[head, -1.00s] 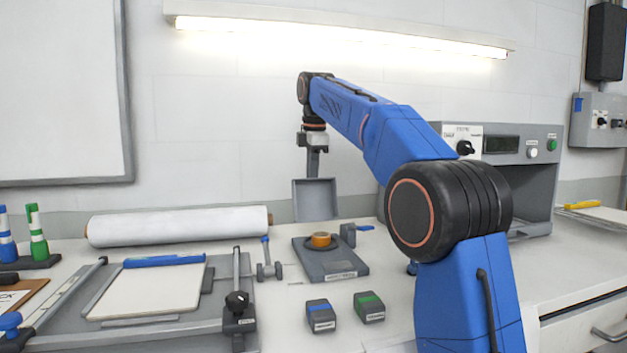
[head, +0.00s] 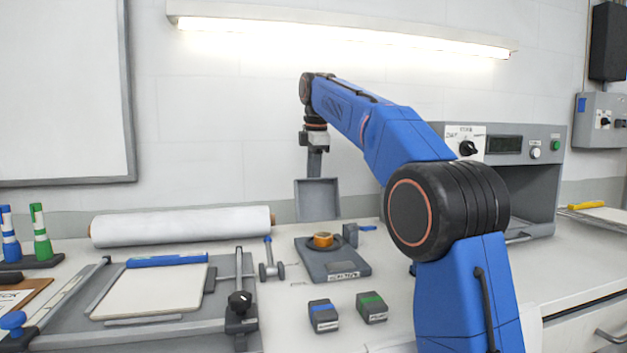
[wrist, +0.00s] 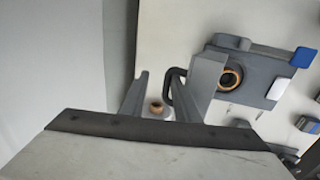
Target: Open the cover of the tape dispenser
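The tape dispenser has a dark grey base (head: 318,267) lying on the bench, with an orange tape roll (head: 323,240) on it. Its grey cover (head: 317,200) stands raised, near upright, at the back of the base. My gripper (head: 314,170) points down at the cover's top edge. In the wrist view my gripper (wrist: 165,95) shows its fingers apart, with a dark handle loop (wrist: 173,85) between them, near the right finger. The base (wrist: 262,66) and roll (wrist: 230,79) show to the right there. Contact with the cover is unclear.
A white film roll (head: 180,226) lies behind a flat board fixture (head: 150,290) at left. Two small labelled blocks (head: 323,315) (head: 371,307) sit in front of the dispenser. A grey machine (head: 535,180) stands at right. A small blue-topped tool (head: 268,250) is left of the base.

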